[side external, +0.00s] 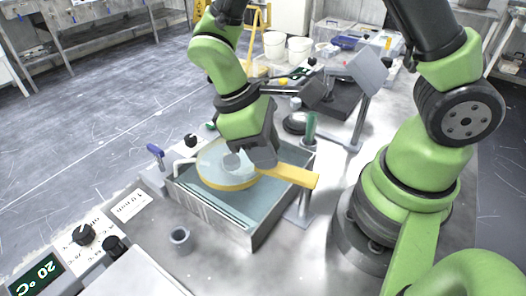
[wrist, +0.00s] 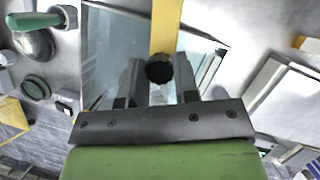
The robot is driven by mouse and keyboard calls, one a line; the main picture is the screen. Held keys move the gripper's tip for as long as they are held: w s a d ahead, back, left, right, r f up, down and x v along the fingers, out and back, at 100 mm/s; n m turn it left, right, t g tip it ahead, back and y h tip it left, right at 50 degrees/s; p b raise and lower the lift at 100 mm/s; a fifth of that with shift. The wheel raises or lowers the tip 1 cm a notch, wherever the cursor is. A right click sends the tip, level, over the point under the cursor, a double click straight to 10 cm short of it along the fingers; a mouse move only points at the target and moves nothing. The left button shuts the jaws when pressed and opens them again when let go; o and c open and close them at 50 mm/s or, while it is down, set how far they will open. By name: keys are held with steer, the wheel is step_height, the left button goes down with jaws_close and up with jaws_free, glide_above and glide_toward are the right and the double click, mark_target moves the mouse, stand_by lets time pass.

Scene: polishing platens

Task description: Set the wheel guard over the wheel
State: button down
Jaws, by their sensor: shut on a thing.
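The wheel guard (side external: 226,166), a clear round cover with a yellow rim, is over the shallow grey basin (side external: 258,238), left of and partly behind my gripper (side external: 258,160). A flat yellow bar (side external: 292,176) reaches from beneath the gripper to the basin's right side; it also shows in the wrist view (wrist: 166,25). In the wrist view my gripper (wrist: 159,85) has its fingers around a dark round knob (wrist: 160,68) in front of the bar. The gripper is shut on the guard. I cannot make out the wheel, or whether the guard touches anything below.
A tap with a blue handle (side external: 155,150) stands at the basin's left corner. A green-handled post (side external: 310,128) and a grey stand (side external: 362,100) are behind it at right. A small grey cup (side external: 180,240) and a control panel (side external: 85,240) are in front. White buckets (side external: 299,50) stand far back.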

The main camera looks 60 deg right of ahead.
steer(key=shift+w+d+m+y, duration=0.1)
steer(key=shift+d+m+y, duration=0.3)
steer(key=shift+d+m, duration=0.6)
steer(key=shift+a, duration=0.15)
steer(key=c, duration=0.9)
jaws_free()
steer(key=shift+o, duration=0.2)
steer(key=v, duration=1)
steer(key=s+d+r+m+t+y, duration=0.3)
steer(key=s+r+m+t, duration=0.4)
steer(key=s+r+t, duration=0.2)
steer(key=shift+s+d+t, duration=0.35)
steer(key=shift+s+t, duration=0.3)
steer(key=shift+t, duration=0.55)
